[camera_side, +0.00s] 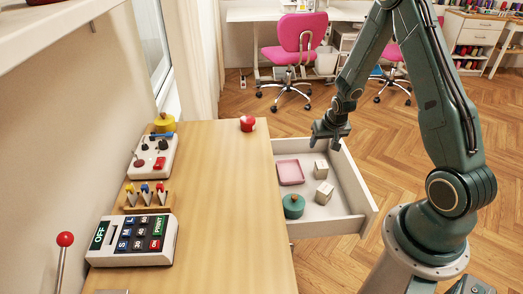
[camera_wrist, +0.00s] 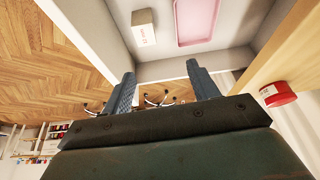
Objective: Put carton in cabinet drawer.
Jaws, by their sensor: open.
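The cabinet drawer (camera_side: 345,222) is pulled open from the wooden-topped cabinet. Two small pale cartons lie in it: one carton (camera_side: 321,169) nearer the far end and another carton (camera_side: 324,193) nearer the camera. In the wrist view one carton (camera_wrist: 144,27) shows on the drawer floor beside the pink tray; which of the two it is I cannot be sure. My gripper (camera_side: 328,143) is over the far end of the drawer, above the far wall. In the wrist view its fingers (camera_wrist: 162,82) are wide apart with nothing between them.
The drawer also holds a pink tray (camera_side: 290,172) and a round green container (camera_side: 293,206). The cabinet top (camera_side: 225,210) bears a red round object (camera_side: 247,123) near its far edge and several devices on its left. The middle of the top is clear.

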